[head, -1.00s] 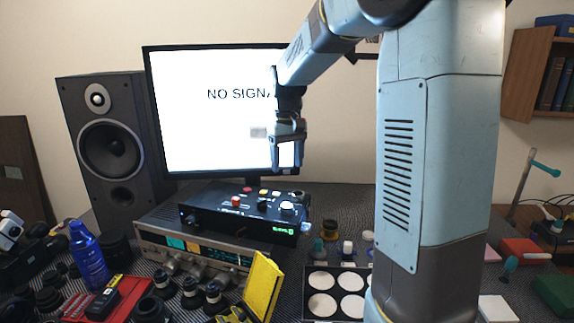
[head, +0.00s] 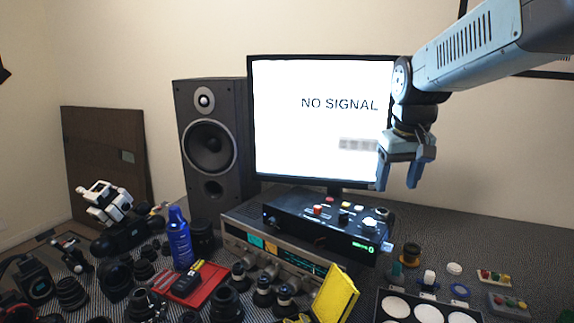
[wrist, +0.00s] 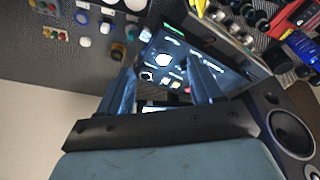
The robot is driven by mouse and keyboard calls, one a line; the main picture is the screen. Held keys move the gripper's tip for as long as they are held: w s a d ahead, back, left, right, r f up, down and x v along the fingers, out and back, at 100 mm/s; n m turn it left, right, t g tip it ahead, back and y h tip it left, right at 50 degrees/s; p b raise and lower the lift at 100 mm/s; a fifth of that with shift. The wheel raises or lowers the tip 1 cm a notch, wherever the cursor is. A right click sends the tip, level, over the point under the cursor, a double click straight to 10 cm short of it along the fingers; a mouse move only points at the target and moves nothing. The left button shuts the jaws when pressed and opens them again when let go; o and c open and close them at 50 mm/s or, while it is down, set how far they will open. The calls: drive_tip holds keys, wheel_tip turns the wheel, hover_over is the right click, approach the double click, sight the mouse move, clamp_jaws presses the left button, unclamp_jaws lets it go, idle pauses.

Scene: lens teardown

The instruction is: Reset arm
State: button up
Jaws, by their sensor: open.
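My gripper (head: 404,172) hangs from my arm in front of the right edge of the monitor (head: 310,120), above the bench. Its two fingers are apart and point down, with nothing between them. In the wrist view the fingers of my gripper (wrist: 160,92) are also spread, with the black control box (wrist: 165,62) showing between and beyond them. The gripper touches nothing that I can see.
A black speaker (head: 208,140) stands left of the monitor. The black control box (head: 325,232) sits on a silver receiver (head: 262,258). Lens parts, a blue bottle (head: 180,238), a red tray (head: 193,284) and a yellow stand (head: 336,292) crowd the front. The wall area right of my gripper is clear.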

drive_tip(key=s+f+m+t, duration=0.1)
drive_tip(key=s+f+t, duration=0.1)
drive_tip(key=s, duration=1.2)
drive_tip(key=shift+t, duration=0.5)
drive_tip(key=shift+d, duration=0.1)
idle(0.5)
